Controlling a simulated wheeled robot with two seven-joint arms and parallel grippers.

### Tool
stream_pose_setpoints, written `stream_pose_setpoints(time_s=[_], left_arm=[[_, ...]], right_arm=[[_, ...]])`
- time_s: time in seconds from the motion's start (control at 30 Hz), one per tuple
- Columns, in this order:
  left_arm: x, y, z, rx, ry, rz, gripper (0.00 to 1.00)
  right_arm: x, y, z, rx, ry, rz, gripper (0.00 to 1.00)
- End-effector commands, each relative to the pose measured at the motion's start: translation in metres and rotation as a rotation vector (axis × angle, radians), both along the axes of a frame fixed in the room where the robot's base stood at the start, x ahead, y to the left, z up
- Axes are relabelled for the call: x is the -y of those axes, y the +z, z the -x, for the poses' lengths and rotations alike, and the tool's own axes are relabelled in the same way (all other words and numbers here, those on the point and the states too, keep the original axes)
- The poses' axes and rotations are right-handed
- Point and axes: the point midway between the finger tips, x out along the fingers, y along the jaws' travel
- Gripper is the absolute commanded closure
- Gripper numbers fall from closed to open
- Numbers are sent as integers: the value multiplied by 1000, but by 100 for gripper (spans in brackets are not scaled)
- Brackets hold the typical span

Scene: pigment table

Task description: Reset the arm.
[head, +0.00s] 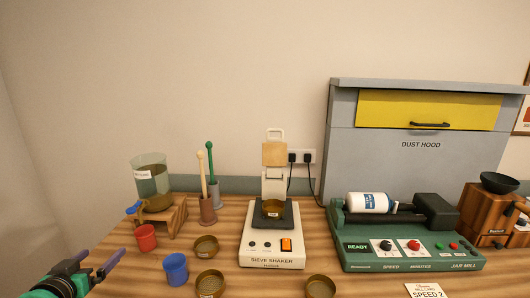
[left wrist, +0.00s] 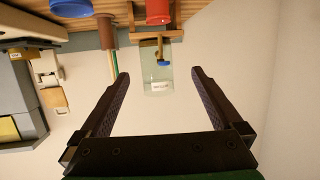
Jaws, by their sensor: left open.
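My left gripper (head: 97,268) is at the lower left of the head view, at the table's left side, left of the red cup. Its two dark fingers stand wide apart with nothing between them. They also show in the left wrist view (left wrist: 160,85), which looks upside down toward the wall. Beyond the fingertips there, the glass jar (left wrist: 158,72) with a blue tap appears. My right gripper is not in either view.
On the wooden table (head: 120,255) stand a red cup (head: 146,238), a blue cup (head: 176,268), several shallow brass pans (head: 206,246), a sieve shaker (head: 272,250) and a green jar mill (head: 410,258). A tapped jar (head: 151,180) sits on a wooden stand. A dust hood (head: 350,150) is behind.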

Motion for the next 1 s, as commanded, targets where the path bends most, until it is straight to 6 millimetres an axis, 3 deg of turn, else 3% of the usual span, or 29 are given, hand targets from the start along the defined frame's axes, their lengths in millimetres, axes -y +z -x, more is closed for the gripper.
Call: stream_pose_setpoints(time_s=[0.37, 0.57, 0.77, 1.0], left_arm=[[43, -69, 19, -233, -54, -1, 0], [82, -119, 46, -426, -111, -3, 0], [129, -166, 87, -645, -190, -5, 0], [191, -205, 157, -928, -320, -3, 0]], right_arm=[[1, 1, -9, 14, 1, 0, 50], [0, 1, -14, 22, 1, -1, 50], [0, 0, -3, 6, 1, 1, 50], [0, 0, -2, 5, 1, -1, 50]])
